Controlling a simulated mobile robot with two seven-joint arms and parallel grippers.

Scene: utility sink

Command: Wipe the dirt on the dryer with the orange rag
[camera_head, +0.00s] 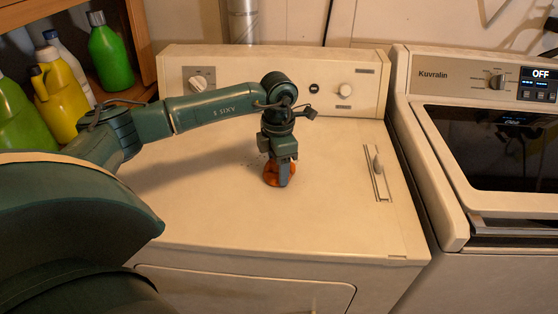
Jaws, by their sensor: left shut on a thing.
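The dryer (215,225) is a cream-coloured machine with a flat top and a control panel at its back. My left gripper (279,180) points down at the middle of the dryer top. It is shut on the orange rag (270,176), which is bunched up at the dryer's surface and partly hidden by the fingers. Small dark specks of dirt (252,163) show on the top just left of the rag. Any dirt under the rag or behind the gripper is hidden. My right gripper is not in view.
A second machine with a dark glass lid (490,150) and a lit display stands at the right. A wooden shelf (142,45) with several green, yellow and white bottles is at the upper left. A lint-trap handle (378,165) sits on the dryer's right side. The front of the top is clear.

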